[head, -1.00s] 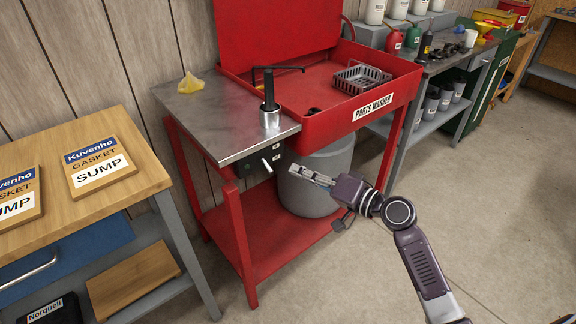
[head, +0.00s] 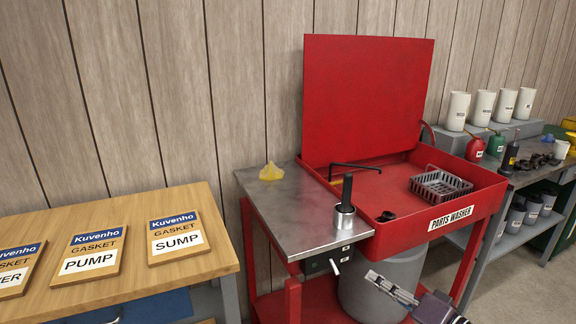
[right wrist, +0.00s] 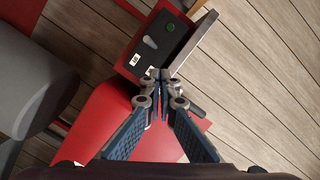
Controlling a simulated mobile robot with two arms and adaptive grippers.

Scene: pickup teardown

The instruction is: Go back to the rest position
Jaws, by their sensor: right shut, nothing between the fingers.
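My right gripper (head: 392,289) shows at the bottom of the head view, in front of the red parts washer (head: 470,203) and its grey drum (head: 385,275). In the right wrist view its fingers (right wrist: 162,76) are closed together with nothing between them. Beyond the fingertips there is a dark box (right wrist: 155,45) with a green button, on the washer's red frame. My left gripper is outside both views.
A steel side table (head: 290,215) carries a metal cup with a black handle (head: 344,212) and a yellow funnel (head: 271,172). A wooden bench (head: 150,210) with gasket boards stands at left. A grey shelf with white containers (head: 482,105) is at right.

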